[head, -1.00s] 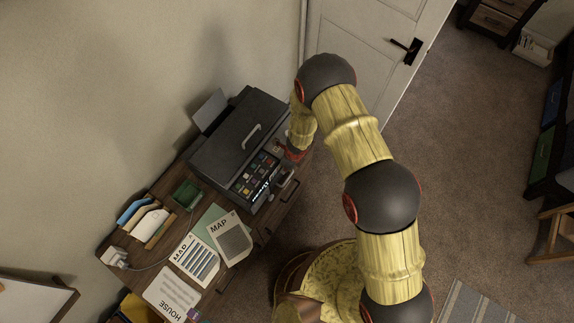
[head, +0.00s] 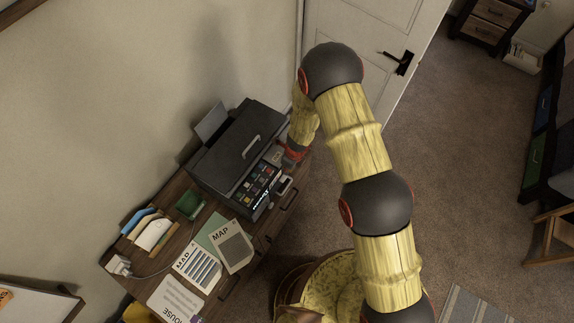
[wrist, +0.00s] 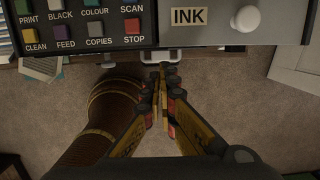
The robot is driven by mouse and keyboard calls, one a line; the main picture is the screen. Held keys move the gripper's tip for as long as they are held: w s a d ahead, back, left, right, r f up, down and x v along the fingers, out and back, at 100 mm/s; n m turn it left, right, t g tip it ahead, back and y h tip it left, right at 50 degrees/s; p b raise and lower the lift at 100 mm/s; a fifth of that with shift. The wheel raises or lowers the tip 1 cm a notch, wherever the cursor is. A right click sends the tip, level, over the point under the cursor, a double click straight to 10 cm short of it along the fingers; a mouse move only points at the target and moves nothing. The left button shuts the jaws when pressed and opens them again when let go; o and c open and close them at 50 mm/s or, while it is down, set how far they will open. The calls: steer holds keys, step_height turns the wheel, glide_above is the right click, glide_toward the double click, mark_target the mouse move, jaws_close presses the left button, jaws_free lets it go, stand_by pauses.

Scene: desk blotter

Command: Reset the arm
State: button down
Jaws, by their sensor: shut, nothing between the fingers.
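My arm reaches from the lower right of the head view up and over to the right end of the desk. My gripper (wrist: 160,78) shows in the wrist view with its fingers together and nothing between them. Its fingertips are just below the front edge of the printer's button panel (wrist: 110,28) in that picture, close to a pale handle (wrist: 140,55). I cannot tell whether they touch anything. In the head view the gripper's end is at the right end of the printer (head: 232,150), and its fingers are hard to make out.
The wooden desk (head: 178,190) carries a green box (head: 190,204), papers marked MAP (head: 232,247) and a file holder (head: 150,234). A white door (head: 350,25) stands behind the arm. Carpeted floor (head: 460,190) to the right is mostly clear.

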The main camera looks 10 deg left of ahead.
steer(key=shift+a+r, duration=0.1)
steer(key=shift+r, duration=0.2)
